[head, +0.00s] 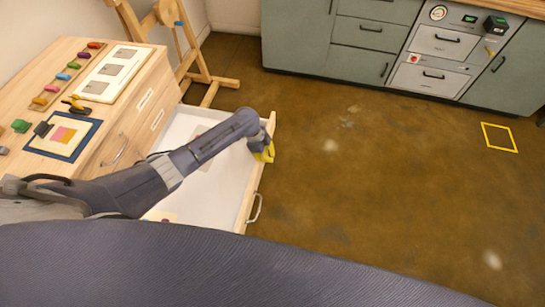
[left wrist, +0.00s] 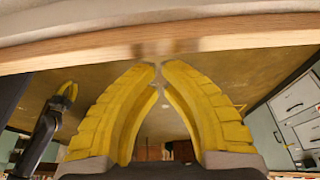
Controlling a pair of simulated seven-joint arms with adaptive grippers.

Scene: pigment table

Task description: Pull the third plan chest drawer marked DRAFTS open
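A wooden plan chest (head: 125,125) stands at the left in the head view, with one drawer (head: 215,185) pulled far out. Its pale inside shows, with flat sheets in it. Its metal handle (head: 255,207) is on the outer face of the wooden front. No DRAFTS label is readable. My left arm reaches across the drawer. My left gripper (head: 264,152) is at the front's far part, away from the visible handle. In the left wrist view its yellow fingers (left wrist: 160,68) meet near the tips, with nothing seen between, beside a wooden edge (left wrist: 160,42). My right gripper (left wrist: 68,92) is small there.
Pigment blocks (head: 73,65) and framed sheets (head: 62,136) lie on the chest top. A wooden easel (head: 190,50) stands behind. Green cabinets (head: 375,35) line the back. The brown floor right of the drawer is clear, with a yellow marked square (head: 499,137).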

